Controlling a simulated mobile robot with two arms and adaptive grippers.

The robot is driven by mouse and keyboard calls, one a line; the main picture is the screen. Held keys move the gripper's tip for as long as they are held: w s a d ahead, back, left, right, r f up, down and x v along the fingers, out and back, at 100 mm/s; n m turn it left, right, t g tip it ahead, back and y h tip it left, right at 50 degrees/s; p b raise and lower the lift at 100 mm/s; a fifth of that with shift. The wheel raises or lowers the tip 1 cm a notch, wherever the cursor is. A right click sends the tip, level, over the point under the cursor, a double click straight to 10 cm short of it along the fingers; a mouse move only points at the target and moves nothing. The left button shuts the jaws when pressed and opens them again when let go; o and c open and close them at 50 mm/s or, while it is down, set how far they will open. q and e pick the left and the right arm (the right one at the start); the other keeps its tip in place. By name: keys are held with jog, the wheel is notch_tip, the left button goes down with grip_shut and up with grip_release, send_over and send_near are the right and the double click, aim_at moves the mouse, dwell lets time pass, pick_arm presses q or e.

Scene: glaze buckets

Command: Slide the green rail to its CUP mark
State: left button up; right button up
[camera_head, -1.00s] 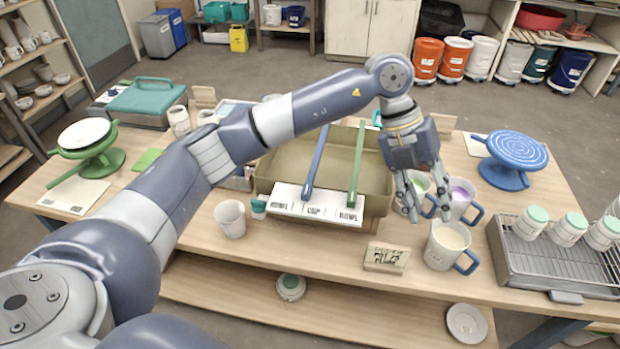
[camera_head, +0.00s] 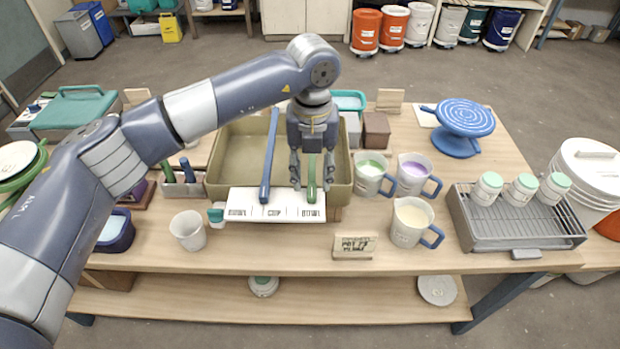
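The green rail (camera_head: 312,189) lies front to back across the olive basin (camera_head: 231,148), its front end on the white label strip (camera_head: 288,206). That end is at the right BOWL mark, right of the CUP mark (camera_head: 274,213) at the strip's middle. The blue rail (camera_head: 268,160) lies to its left, its front end between the left BOWL mark and CUP. My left gripper (camera_head: 312,175) points down over the green rail near its front end. Its fingers are apart, one on each side of the rail; contact is unclear. The gripper hides the rail's rear part. My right gripper is out of view.
Mugs with green (camera_head: 370,172), purple (camera_head: 414,174) and cream (camera_head: 411,222) glaze stand right of the basin. A small sign (camera_head: 353,247) stands in front. A wire rack (camera_head: 513,219) with lidded jars is further right. An empty cup (camera_head: 188,231) stands front left.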

aim_at(312, 189)
pick_arm(q)
jog(key=shift+f+p, duration=0.35)
jog(key=shift+f, duration=1.5)
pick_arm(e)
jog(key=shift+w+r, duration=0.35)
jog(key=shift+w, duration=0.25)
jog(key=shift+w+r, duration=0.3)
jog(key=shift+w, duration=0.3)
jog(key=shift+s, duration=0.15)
pick_arm(q)
grip_shut()
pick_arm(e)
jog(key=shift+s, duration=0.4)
